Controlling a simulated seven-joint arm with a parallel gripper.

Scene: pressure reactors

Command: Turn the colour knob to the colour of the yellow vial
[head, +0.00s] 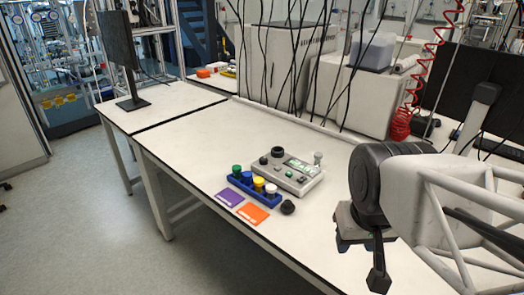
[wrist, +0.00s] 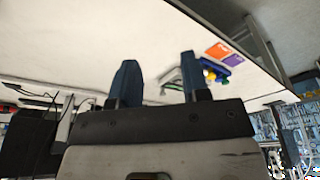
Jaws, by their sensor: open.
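A grey control box (head: 287,174) with dark knobs, a small green display and a lever at its right end sits on the white table. I cannot tell which knob is the colour knob. A blue rack (head: 243,184) in front of it holds vials with green, blue, yellow and white caps. The yellow vial (head: 258,184) stands upright between the blue and white ones. My gripper (head: 362,262) is to the right of the box, apart from it. In the wrist view my gripper's two fingers (wrist: 157,82) are spread with nothing between them, and the rack (wrist: 213,73) looks small beyond them.
A purple card (head: 229,197) and an orange card (head: 253,213) lie near the table's front edge. A small dark round object (head: 288,207) stands by the rack. Black cables (head: 300,75) hang behind. The table (head: 195,135) left of the box is clear.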

